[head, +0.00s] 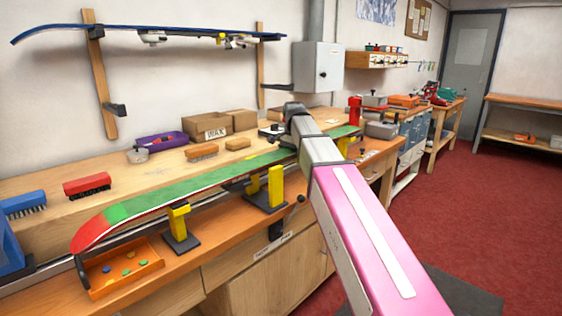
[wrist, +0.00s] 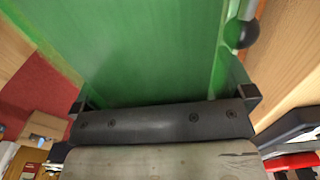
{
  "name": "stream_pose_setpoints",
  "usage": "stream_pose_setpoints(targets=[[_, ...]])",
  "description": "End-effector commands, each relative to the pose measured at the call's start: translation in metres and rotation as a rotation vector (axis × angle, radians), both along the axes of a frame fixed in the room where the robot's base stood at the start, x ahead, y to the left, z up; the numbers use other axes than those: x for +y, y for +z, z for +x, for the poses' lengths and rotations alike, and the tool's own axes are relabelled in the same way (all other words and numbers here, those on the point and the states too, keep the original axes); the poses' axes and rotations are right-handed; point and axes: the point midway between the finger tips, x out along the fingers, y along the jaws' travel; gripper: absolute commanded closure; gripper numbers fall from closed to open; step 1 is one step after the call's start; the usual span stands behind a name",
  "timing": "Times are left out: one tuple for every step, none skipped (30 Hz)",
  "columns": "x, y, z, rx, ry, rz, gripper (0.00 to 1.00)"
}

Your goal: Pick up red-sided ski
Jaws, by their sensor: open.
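A long ski (head: 185,187) lies along the bench, its visible face green and its near upturned tip red. In the wrist view a broad green surface (wrist: 150,50), apparently the ski, fills the middle. My gripper (wrist: 165,102) is open, with one dark finger near each side of that surface; I cannot tell whether they touch it. In the head view my gripper (head: 292,122) is over the ski's far half, and my pink arm hides part of the ski.
A blue ski (head: 190,33) hangs on wooden wall brackets above. Brushes (head: 87,185), cardboard boxes (head: 205,126) and a purple tray (head: 163,143) stand behind the ski. An orange tray (head: 120,268) sits under the red tip. Red floor is free at right.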

Motion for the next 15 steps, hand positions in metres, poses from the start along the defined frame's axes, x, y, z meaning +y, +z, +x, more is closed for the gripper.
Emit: stream_pose_setpoints(targets=[[0.0001, 0.0002, 0.0001, 0.0, 0.0, 0.0, 0.0], [0.0001, 0.0002, 0.0001, 0.0, 0.0, 0.0, 0.06], [0.0001, 0.0003, 0.0001, 0.0, 0.0, 0.0, 0.2], [0.0001, 0.0003, 0.0001, 0.0, 0.0, 0.0, 0.29], [0.0001, 0.0003, 0.0001, 0.0, 0.0, 0.0, 0.39], [0.0001, 0.0004, 0.0001, 0.0, 0.0, 0.0, 0.52], [0.0001, 0.0004, 0.0001, 0.0, 0.0, 0.0, 0.53], [0.0001, 0.0004, 0.0001, 0.0, 0.0, 0.0, 0.53], [0.0003, 0.0011, 0.0001, 0.0, 0.0, 0.001, 0.53], [0.0004, 0.0011, 0.0002, 0.0, 0.0, 0.001, 0.53], [0.0004, 0.0011, 0.0002, 0.0, 0.0, 0.001, 0.53], [0.0004, 0.0012, 0.0002, 0.0, 0.0, 0.001, 0.53], [0.0004, 0.0012, 0.0002, 0.0, 0.0, 0.001, 0.53], [0.0003, 0.0013, 0.0003, 0.0, 0.0, 0.001, 0.53], [0.0003, 0.0018, 0.0003, 0.0, 0.0, 0.001, 0.53]])
